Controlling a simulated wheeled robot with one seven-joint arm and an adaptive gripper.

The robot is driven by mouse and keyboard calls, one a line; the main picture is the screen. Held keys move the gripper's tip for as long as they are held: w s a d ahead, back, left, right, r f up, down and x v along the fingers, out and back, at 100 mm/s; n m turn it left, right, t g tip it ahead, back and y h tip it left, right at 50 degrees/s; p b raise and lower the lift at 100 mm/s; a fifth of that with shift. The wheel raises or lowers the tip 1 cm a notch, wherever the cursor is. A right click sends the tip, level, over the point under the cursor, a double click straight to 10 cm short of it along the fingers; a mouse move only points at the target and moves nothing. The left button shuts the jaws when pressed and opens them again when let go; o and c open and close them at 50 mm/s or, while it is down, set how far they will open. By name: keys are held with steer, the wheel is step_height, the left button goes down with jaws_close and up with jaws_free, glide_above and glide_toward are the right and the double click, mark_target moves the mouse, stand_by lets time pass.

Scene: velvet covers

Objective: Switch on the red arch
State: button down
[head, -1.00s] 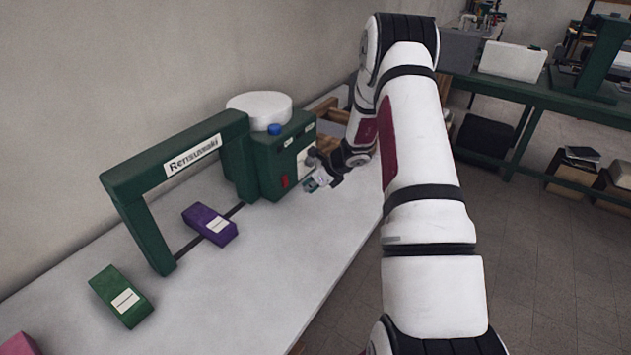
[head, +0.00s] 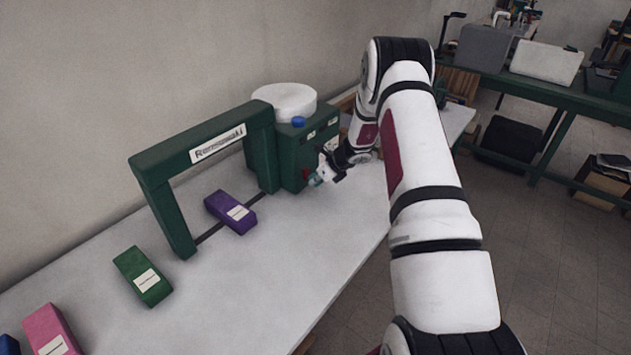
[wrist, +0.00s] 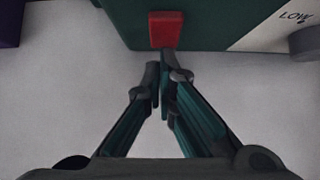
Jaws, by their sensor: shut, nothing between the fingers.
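The arch (head: 160,160) is dark green, not red, with a white name label, and stands on the white table. Its green housing (head: 289,160) at the right end carries a red switch (head: 306,174) low on its front face. In the wrist view the red switch (wrist: 165,29) is just beyond my fingertips. My gripper (head: 316,181) is shut and empty in front of the switch; it also shows in the wrist view (wrist: 163,72). One fingertip overlaps the switch's lower edge there; I cannot tell whether they touch.
A purple block (head: 230,212) lies by the strip under the arch. Green (head: 142,276) and pink (head: 52,331) blocks lie nearer on the left. A blue button (head: 298,122) and white drum (head: 284,102) top the housing. A grey knob (wrist: 308,44) sits right of the switch.

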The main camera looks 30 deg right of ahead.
steer(key=shift+w+f+b, duration=0.3)
steer(key=shift+w+b, duration=0.15)
steer(key=shift+b, duration=0.15)
steer(key=shift+s+a+r, duration=0.1)
steer(key=shift+r, duration=0.1)
steer(key=shift+r, duration=0.8)
